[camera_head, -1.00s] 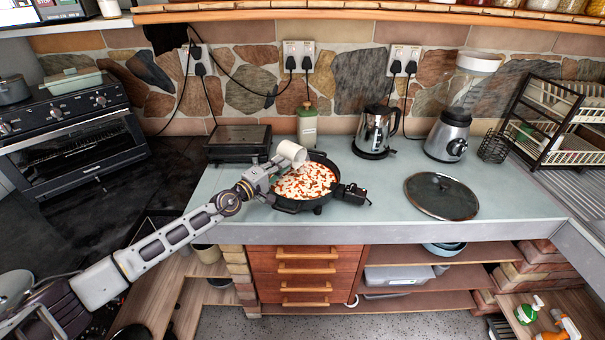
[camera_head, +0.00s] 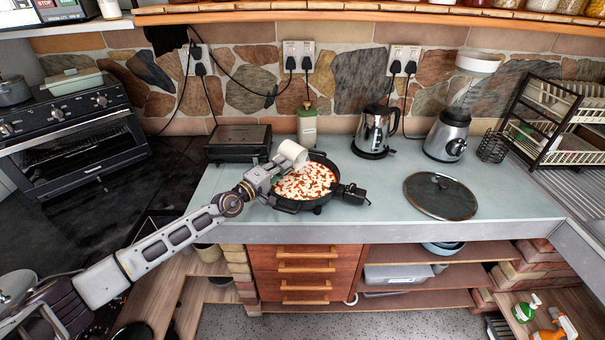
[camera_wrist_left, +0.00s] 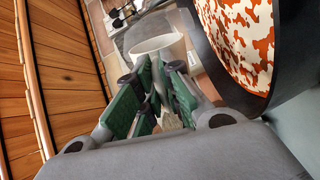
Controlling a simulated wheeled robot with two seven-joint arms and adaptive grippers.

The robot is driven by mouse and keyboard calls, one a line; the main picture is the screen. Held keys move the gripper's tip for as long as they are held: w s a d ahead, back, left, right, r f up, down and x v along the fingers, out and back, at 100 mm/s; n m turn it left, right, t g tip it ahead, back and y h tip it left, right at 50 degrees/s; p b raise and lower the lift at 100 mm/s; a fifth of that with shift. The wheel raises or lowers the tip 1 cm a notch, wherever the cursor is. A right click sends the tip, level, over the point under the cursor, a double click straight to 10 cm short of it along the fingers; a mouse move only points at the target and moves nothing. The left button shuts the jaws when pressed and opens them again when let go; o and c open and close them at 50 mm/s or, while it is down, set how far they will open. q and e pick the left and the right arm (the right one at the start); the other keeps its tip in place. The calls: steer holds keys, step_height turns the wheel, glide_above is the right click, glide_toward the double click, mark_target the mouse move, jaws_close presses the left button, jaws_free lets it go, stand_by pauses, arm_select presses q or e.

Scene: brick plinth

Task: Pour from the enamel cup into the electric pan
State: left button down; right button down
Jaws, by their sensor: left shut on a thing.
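The white enamel cup (camera_head: 293,153) is tilted above the left back part of the electric pan, its mouth to the right. My left gripper (camera_head: 272,168) is shut on it. In the left wrist view the cup (camera_wrist_left: 158,46) shows beyond the green-padded fingers (camera_wrist_left: 155,95). The black electric pan (camera_head: 318,208) stands on the counter and holds white food with red-brown pieces; its rim also shows in the left wrist view (camera_wrist_left: 222,70). I cannot see the inside of the cup or any stream. My right gripper is not in view.
A glass lid (camera_head: 440,196) lies on the counter (camera_head: 500,215) to the right. Counter between pan and lid is mostly free.

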arm_select(q)
steer(key=shift+s+d+r+m+p, duration=0.15)
steer(key=shift+d+m+p, duration=0.1)
steer(key=shift+m+p, duration=0.45)
steer(key=shift+s+d+r+m+p, duration=0.1)
steer(key=shift+s+d+m+p, duration=0.1)
steer(key=shift+m+p, duration=0.5)
stand_by(0.9)
steer(key=shift+s+d+r+m+p, duration=0.15)
steer(key=shift+r+m+p, duration=0.25)
steer(key=shift+p, duration=0.4)
steer(key=shift+s+d+r+m+p, duration=0.1)
steer(key=shift+r+m+p, duration=0.2)
steer(key=shift+m+p, duration=0.35)
steer(key=shift+s+d+f+m+p, duration=0.1)
steer(key=shift+s+d+m+p, duration=0.15)
steer(key=shift+m+p, duration=0.5)
steer(key=shift+s+d+f+m+p, duration=0.1)
steer(key=shift+d+m+p, duration=0.15)
steer(key=shift+m+p, duration=0.5)
stand_by(1.2)
steer(key=shift+r, duration=0.15)
steer(key=shift+d+r+m, duration=0.1)
steer(key=shift+r+m, duration=0.25)
steer(key=shift+r, duration=0.2)
stand_by(0.6)
